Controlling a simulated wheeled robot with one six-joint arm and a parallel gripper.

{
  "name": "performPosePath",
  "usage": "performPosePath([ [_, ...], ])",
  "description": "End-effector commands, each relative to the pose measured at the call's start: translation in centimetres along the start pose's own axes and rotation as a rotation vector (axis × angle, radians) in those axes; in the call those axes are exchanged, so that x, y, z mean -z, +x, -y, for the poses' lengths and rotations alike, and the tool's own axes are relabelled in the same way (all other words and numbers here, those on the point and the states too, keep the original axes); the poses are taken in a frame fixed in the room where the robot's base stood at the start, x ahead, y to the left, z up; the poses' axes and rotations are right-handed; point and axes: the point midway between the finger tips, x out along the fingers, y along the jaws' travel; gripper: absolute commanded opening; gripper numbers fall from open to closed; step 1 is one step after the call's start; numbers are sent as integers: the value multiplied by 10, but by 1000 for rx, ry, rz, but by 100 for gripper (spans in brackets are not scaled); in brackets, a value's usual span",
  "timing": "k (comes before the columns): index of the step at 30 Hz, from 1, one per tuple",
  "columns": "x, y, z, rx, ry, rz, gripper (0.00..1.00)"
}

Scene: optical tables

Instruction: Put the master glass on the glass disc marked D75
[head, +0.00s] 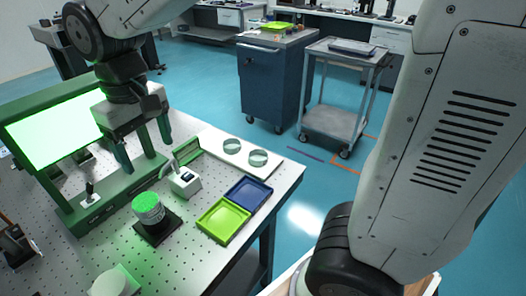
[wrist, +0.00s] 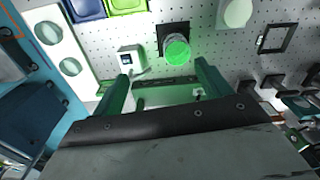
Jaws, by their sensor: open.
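Two clear glass discs lie apart on a white board, one (head: 231,146) farther left and one (head: 258,158) farther right; they also show in the wrist view (wrist: 70,67) (wrist: 47,32). No D75 marking is readable. A round glass piece with a bright green top (head: 149,207) stands on a black square base (head: 158,232), also in the wrist view (wrist: 177,51). A pale round disc (head: 110,285) sits at the near table edge. I cannot tell which piece is the master glass. My gripper (head: 146,157) is open and empty above the table, beside the green frame.
A green frame with a lit screen (head: 55,125) stands at the left. A small white device (head: 185,182) is near the board (head: 205,139). Yellow-green (head: 223,220) and blue (head: 248,193) trays lie at the right edge. A grey cart (head: 335,115) stands beyond.

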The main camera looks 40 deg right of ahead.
Motion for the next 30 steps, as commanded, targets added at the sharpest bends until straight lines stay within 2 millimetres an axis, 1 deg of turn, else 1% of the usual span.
performPosePath([
  [1,-22,-10,-18,-1,42,-17,77],
  [2,-36,-14,-27,-2,66,-22,77],
  [3,-55,-19,-39,-3,100,-32,77],
  [5,-86,-24,-55,-6,150,-44,77],
  [6,-106,-26,-63,-8,183,-52,77],
  [8,-134,-26,-73,-12,231,-64,77],
  [9,-152,-25,-77,-15,260,-70,77],
  [12,-188,-20,-84,-21,323,-84,77],
  [13,-196,-18,-85,-23,337,-87,77],
  [16,-216,-13,-86,-27,373,-95,77],
  [19,-225,-10,-86,-29,390,-97,77],
  [22,-228,-9,-86,-29,394,-97,77],
  [30,-227,-9,-86,-29,392,-97,77],
])
